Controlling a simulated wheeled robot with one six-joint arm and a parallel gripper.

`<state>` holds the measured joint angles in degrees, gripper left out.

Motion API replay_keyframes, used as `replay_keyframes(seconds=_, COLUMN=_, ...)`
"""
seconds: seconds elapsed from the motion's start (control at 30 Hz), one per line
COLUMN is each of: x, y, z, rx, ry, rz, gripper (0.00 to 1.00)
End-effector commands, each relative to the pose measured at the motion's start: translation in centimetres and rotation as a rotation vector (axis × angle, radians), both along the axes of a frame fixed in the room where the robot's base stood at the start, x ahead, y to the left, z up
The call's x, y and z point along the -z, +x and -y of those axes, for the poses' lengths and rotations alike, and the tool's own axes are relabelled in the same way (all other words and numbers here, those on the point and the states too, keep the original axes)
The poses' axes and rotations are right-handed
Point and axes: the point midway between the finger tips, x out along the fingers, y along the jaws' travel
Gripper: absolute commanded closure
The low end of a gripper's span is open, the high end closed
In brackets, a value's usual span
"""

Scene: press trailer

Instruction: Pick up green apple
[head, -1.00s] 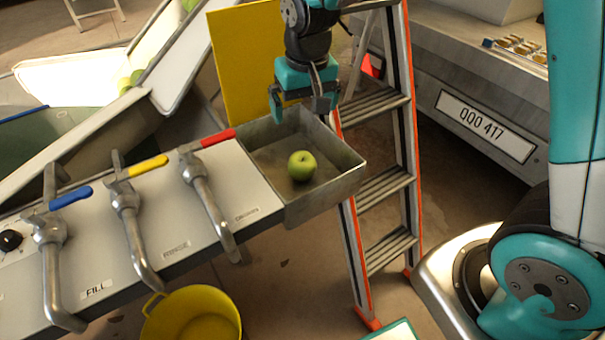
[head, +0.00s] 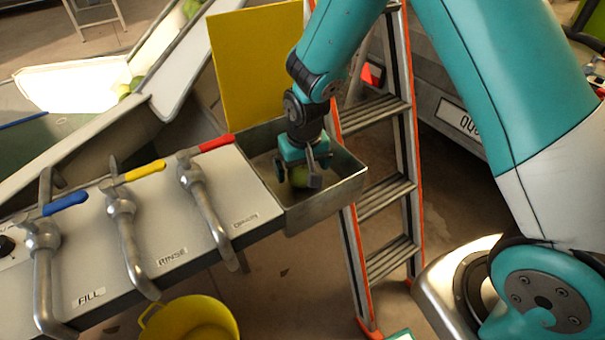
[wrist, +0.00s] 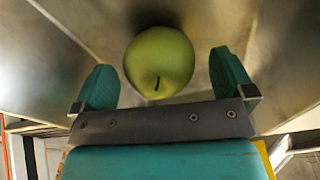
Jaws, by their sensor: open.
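The green apple (head: 299,176) sits in the metal tray (head: 345,190) at the end of the counter, mostly hidden behind my gripper in the head view. In the wrist view the apple (wrist: 160,62) shows whole, stem toward the camera, between and slightly beyond the two teal fingertips. My gripper (head: 298,178) is low inside the tray, over the apple, with its fingers apart. In the wrist view my gripper (wrist: 168,80) has a gap between each finger and the apple. Whether the fingers reach down beside the apple is hard to tell.
The tray walls stand close around my gripper. An orange-edged stepladder (head: 385,190) stands right of the tray, and a yellow panel (head: 255,65) behind it. Levers with red (head: 217,143), yellow (head: 146,170) and blue (head: 66,203) handles line the counter. A yellow bucket (head: 190,320) is below.

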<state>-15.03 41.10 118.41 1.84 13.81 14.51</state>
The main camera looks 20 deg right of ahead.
Motion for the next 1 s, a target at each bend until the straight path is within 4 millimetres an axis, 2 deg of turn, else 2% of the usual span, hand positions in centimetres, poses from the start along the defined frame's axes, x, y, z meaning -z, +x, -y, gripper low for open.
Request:
replay_keyframes(seconds=0.1, x=0.9, y=0.1, z=0.0, rx=0.0, ry=0.0, rz=-0.001, gripper=0.0)
replay_keyframes(seconds=0.33, x=1.0, y=0.1, z=0.0, rx=0.0, ry=0.0, rz=0.001, gripper=0.02)
replay_keyframes(seconds=0.57, x=1.0, y=0.1, z=0.0, rx=0.0, ry=0.0, rz=0.0, gripper=0.55)
replay_keyframes(seconds=0.87, x=0.8, y=0.2, z=0.0, rx=0.0, ry=0.0, rz=0.001, gripper=0.56)
replay_keyframes(seconds=1.0, x=-0.1, y=0.2, z=0.0, rx=0.0, ry=0.001, rz=0.003, gripper=0.56)
